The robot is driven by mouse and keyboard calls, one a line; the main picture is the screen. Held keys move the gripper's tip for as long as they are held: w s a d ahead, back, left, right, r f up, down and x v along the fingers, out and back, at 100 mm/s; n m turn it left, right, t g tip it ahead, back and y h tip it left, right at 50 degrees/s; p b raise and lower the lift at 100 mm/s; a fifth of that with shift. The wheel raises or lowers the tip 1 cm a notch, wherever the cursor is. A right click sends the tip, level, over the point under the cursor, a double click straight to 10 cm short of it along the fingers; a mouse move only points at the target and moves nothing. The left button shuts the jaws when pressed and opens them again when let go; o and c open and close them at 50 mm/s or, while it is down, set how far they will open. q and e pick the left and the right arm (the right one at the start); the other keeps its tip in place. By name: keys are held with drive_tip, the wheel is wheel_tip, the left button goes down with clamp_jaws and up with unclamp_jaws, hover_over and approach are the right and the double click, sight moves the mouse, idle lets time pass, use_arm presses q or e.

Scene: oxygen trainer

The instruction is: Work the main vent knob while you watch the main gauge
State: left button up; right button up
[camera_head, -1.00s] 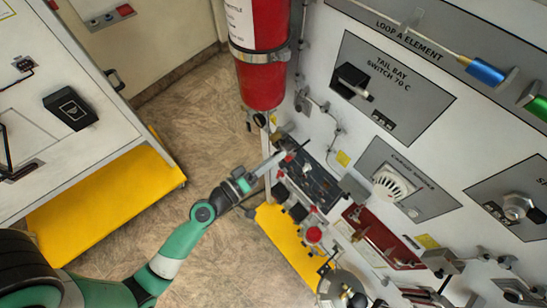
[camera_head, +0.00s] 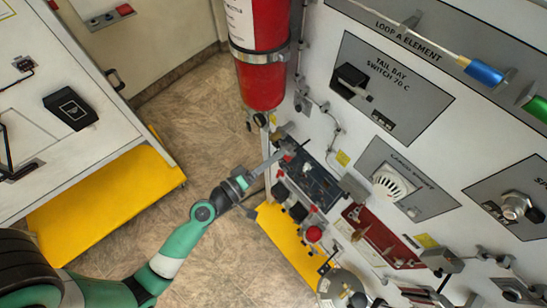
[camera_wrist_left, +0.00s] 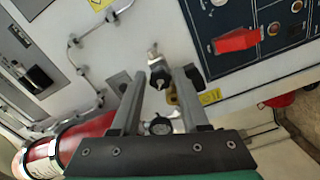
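My left gripper (camera_head: 278,157) reaches the lower wall panel below the red cylinder. In the left wrist view its two fingers (camera_wrist_left: 160,78) are apart, so it is open. A small black knob (camera_wrist_left: 158,73) on a metal stem shows between the fingertips; I cannot tell whether they touch it. A small round gauge (camera_wrist_left: 158,125) shows between the fingers, nearer the gripper's base; its reading is too small to make out. No label shows which knob is the main vent or which gauge is the main one. My right gripper is not in view.
A red cylinder (camera_head: 262,80) hangs above the gripper. A dark switch panel (camera_head: 318,183) with a red switch cover (camera_wrist_left: 236,41) lies close by. Thin pipes (camera_wrist_left: 83,70) run along the wall. A yellow step (camera_head: 285,235) is below; open floor lies left.

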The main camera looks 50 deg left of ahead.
use_arm(q)
drive_tip(key=shift+o, duration=1)
drive_tip(key=shift+s, duration=0.1)
drive_tip(key=s+b, duration=0.5)
drive_tip(key=s, duration=0.6)
drive_tip(key=shift+s+d, duration=0.25)
idle(0.5)
